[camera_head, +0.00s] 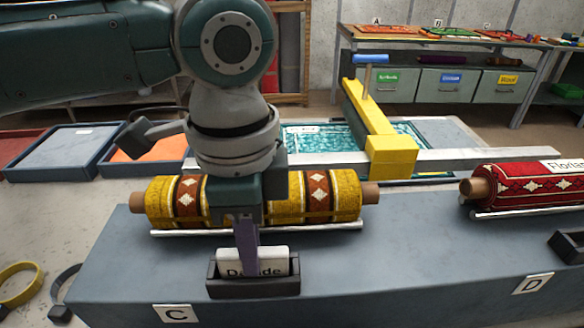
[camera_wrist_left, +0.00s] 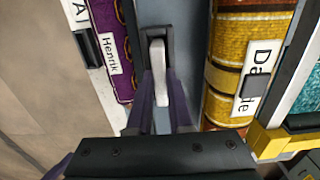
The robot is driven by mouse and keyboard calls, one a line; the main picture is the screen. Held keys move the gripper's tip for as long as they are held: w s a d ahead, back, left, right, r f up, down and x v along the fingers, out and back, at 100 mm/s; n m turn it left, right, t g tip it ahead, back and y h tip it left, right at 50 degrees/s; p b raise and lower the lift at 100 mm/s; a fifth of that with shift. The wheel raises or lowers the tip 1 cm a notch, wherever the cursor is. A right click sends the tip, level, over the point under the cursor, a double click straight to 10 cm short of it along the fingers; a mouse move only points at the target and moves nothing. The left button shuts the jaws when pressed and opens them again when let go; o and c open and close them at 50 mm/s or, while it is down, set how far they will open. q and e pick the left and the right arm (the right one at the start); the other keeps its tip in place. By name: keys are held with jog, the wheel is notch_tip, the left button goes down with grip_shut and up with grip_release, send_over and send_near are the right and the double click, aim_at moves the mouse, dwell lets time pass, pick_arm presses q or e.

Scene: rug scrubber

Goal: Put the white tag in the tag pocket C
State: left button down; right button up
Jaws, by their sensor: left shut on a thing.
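My left gripper (camera_head: 247,250) points down at the pocket by the C label (camera_head: 176,314) and is shut on the white tag (camera_head: 277,264). The tag's dark lettering is partly covered by a purple finger. The tag stands upright, its lower part behind the front wall of the dark tag pocket C (camera_head: 253,288) and its upper part above the rim. In the left wrist view the tag (camera_wrist_left: 158,70) shows edge-on between the fingers (camera_wrist_left: 160,95), within the dark pocket frame (camera_wrist_left: 155,31). I cannot see whether it touches the pocket floor. My right gripper is out of view.
A yellow patterned rug roll (camera_head: 333,196) lies just behind the pocket. A red roll (camera_head: 530,187) lies right, near the D label (camera_head: 533,284). A purple roll with a Henrik label (camera_wrist_left: 111,53) shows in the wrist view.

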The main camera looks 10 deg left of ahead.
pick_arm(q)
jog(key=c, duration=0.8)
grip_release()
jog(key=shift+f, duration=0.1)
notch_tip(320, 180, up, 12)
jog(key=s+d+f+n+t+h, duration=0.2)
jog(key=s+d+f+n+h, duration=0.3)
jog(key=s+f, duration=0.35)
jog(key=s+a+f+n+y, duration=0.1)
jog(key=s+a+n, duration=0.1)
jog(key=a, duration=0.2)
jog(key=s+a+f+n+t+y, duration=0.1)
jog(key=s+a+n+y, duration=0.1)
jog(key=s+a+n, duration=0.1)
jog(key=s+a+f+n+y, duration=0.1)
jog(key=s+a+f+n, duration=0.1)
jog(key=a, duration=0.4)
jog(key=shift+s+a+f+n+t+y, duration=0.1)
jog(key=shift+s+n+t+y, duration=0.2)
jog(key=shift+s+n+y, duration=0.15)
